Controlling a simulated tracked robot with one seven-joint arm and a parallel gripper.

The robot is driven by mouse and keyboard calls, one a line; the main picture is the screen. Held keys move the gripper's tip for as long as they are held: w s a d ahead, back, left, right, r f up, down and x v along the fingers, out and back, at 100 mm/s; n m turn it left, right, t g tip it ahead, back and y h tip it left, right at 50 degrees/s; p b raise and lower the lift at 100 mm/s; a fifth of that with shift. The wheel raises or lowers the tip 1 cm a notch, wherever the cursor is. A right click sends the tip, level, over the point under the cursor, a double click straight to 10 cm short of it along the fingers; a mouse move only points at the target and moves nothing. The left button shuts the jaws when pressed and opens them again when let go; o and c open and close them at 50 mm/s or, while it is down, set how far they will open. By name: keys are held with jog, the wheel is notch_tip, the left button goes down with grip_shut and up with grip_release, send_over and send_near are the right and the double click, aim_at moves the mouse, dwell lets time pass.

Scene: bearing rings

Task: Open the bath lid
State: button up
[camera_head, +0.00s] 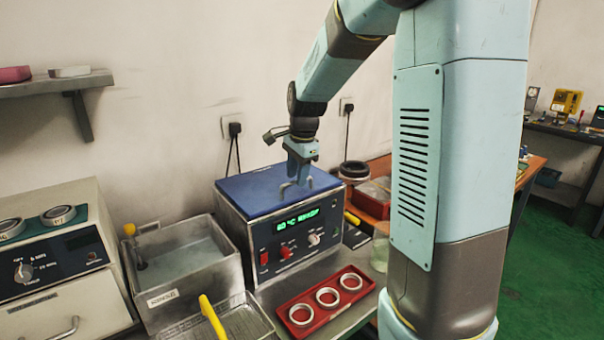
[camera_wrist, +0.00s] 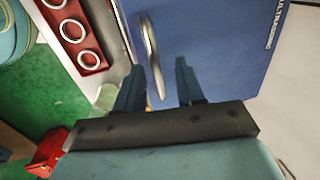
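The bath (camera_head: 285,240) is a metal box with a green display and knobs. Its flat blue lid (camera_head: 245,195) is shut on top, and it fills much of the wrist view (camera_wrist: 220,40). A metal loop handle (camera_wrist: 150,52) stands near the lid's edge. My gripper (camera_head: 297,178) points down just over the lid at the handle. In the wrist view its two dark fingers (camera_wrist: 158,76) are apart, with the end of the handle between them, nearer the left finger. Whether either finger touches the handle cannot be told.
A red tray (camera_head: 291,307) with three metal rings lies in front of the bath. A metal sink-like basin (camera_head: 152,299) and a wire basket with a yellow handle (camera_head: 212,318) are to the left. A black-rimmed container (camera_head: 353,170) stands behind right.

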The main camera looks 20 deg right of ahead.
jog(key=shift+f, duration=0.1)
jog(key=shift+c, duration=0.2)
grip_shut()
dwell(0.4)
